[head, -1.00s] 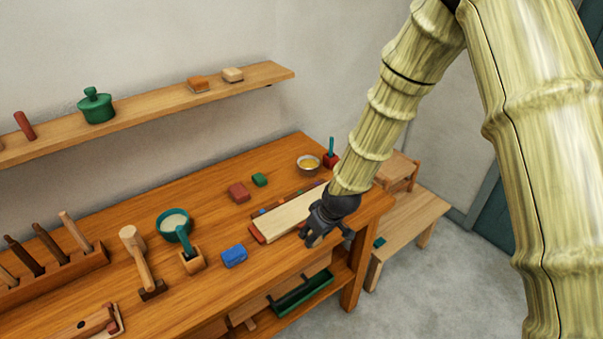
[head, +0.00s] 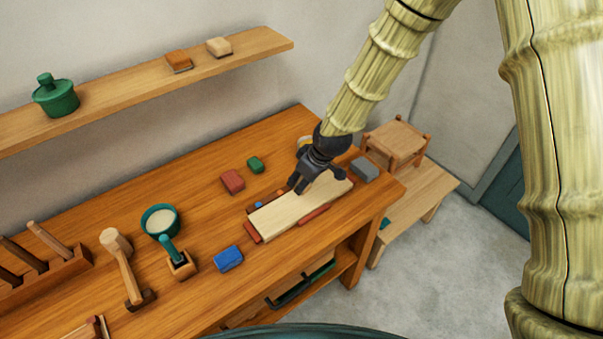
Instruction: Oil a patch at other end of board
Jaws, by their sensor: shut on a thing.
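The pale board (head: 283,217) lies on the workbench, with red strips along its near side (head: 313,216) and left end (head: 252,232). My gripper (head: 300,184) is above the board's far edge, right of its middle, pointing down. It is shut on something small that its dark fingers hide. I cannot tell whether this touches the board. A bowl (head: 304,143), which held yellow liquid in the earlier view, shows only a sliver behind my gripper. No oiled patch can be made out on the board.
A grey block (head: 364,170) sits right of the board. Red (head: 232,181) and green (head: 255,164) blocks lie behind it.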

